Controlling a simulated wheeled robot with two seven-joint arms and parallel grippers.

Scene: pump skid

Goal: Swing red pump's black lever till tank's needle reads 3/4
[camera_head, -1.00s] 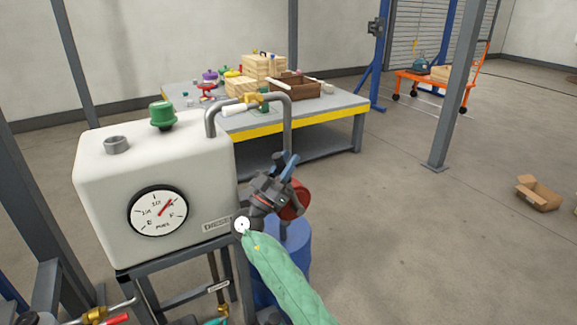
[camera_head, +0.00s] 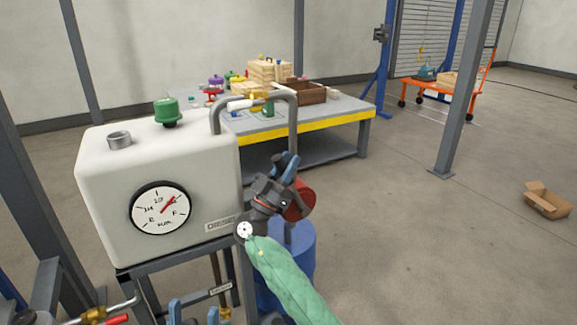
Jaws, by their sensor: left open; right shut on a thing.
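The white tank (camera_head: 110,180) stands on a grey frame at left. Its round gauge (camera_head: 160,222) has a red needle pointing up and right, between the half mark and F, about where the three-quarter mark lies. The red pump (camera_head: 300,205) sits on top of a blue drum (camera_head: 297,262), right of the tank. My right gripper (camera_head: 290,163), on a green-sleeved arm, is shut at the pump; the black lever is mostly hidden behind it. My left gripper (camera_head: 194,312) is open and empty at the bottom edge, below the tank, mostly cut off.
A bent grey pipe (camera_head: 255,97) arches between pump and tank top. A green cap (camera_head: 166,110) and a grey neck (camera_head: 119,140) top the tank. A workbench (camera_head: 345,112) with crates stands behind. A cardboard box (camera_head: 547,201) lies right on open floor.

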